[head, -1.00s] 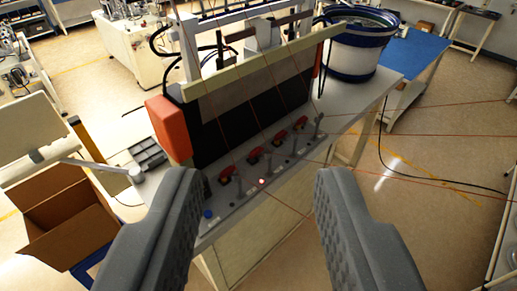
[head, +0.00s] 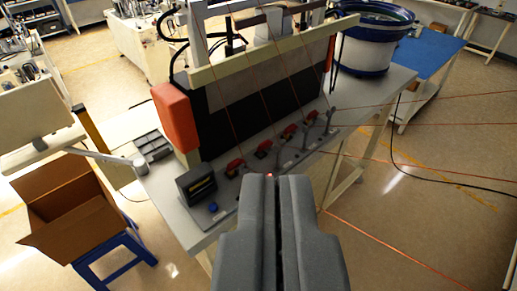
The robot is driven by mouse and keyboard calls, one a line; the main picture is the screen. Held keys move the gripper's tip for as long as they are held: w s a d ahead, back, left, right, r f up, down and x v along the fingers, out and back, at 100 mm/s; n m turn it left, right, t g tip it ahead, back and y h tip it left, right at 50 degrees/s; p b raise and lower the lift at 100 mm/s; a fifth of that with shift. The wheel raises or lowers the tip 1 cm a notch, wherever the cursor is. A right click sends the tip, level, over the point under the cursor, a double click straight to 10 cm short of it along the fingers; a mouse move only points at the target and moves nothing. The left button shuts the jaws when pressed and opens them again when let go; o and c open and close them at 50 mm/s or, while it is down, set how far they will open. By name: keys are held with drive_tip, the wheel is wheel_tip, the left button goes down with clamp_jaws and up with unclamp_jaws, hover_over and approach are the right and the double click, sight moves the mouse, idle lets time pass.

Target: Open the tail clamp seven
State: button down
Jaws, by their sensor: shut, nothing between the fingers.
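A row of several small clamps with red handles runs along the front of the grey bench, below the black panel. The nearest red clamp (head: 235,167) is at the left end, and another red clamp (head: 314,122) is at the right end. Grey levers stand among them, one of them (head: 329,120) at the far right. I cannot tell which one is the tail clamp seven. My gripper (head: 270,178) is shut and empty, its fingers together in front of the row and apart from the clamps in the picture. The fingers hide part of the bench's front edge.
A black box (head: 197,186) and a blue button (head: 213,207) sit at the bench's near left. An orange block (head: 176,116) flanks the black panel (head: 240,118). A bowl feeder (head: 372,40) stands behind right. An open cardboard box (head: 75,205) is at left.

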wheel_tip(320, 180, down, 16)
drive_tip(key=b, duration=1.4)
